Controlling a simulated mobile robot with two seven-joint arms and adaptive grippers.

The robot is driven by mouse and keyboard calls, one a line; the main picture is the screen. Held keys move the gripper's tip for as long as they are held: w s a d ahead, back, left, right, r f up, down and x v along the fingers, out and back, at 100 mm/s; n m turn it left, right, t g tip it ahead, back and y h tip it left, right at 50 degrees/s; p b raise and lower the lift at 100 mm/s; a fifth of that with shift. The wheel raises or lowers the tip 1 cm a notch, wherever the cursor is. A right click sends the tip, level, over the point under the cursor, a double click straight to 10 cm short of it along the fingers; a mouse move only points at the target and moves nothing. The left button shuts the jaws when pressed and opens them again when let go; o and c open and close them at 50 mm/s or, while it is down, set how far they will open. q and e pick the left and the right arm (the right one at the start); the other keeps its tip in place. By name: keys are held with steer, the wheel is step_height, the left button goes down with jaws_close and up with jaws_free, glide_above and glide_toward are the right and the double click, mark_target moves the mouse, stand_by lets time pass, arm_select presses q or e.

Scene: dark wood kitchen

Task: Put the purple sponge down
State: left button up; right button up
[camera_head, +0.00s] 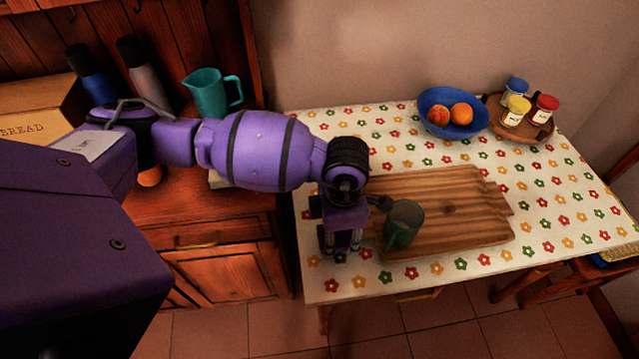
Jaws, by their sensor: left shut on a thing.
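My left gripper (343,243) points down over the left end of the table, just left of the cutting board. It is shut on the purple sponge (344,239), of which only a small dark purple patch shows between the fingers. The fingers and wrist hide the rest of it. I cannot tell whether the sponge touches the tablecloth. My right gripper is not in view.
A green mug (403,226) stands close to the right of the gripper, on the wooden cutting board (460,205). A blue bowl (433,97) with fruit and a round tray (540,134) with jars stand at the back. The flowered tablecloth (560,215) is clear at the right.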

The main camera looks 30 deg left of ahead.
mark_target(340, 235)
arm_select(q)
step_height(340, 235, down, 2)
steer(key=shift+d+f, duration=0.15)
steer(key=shift+f, duration=0.2)
steer(key=o, duration=1.1)
steer(key=shift+w+r, duration=0.1)
steer(key=shift+r, duration=0.25)
step_height(340, 235, up, 10)
steer(key=shift+r, duration=0.85)
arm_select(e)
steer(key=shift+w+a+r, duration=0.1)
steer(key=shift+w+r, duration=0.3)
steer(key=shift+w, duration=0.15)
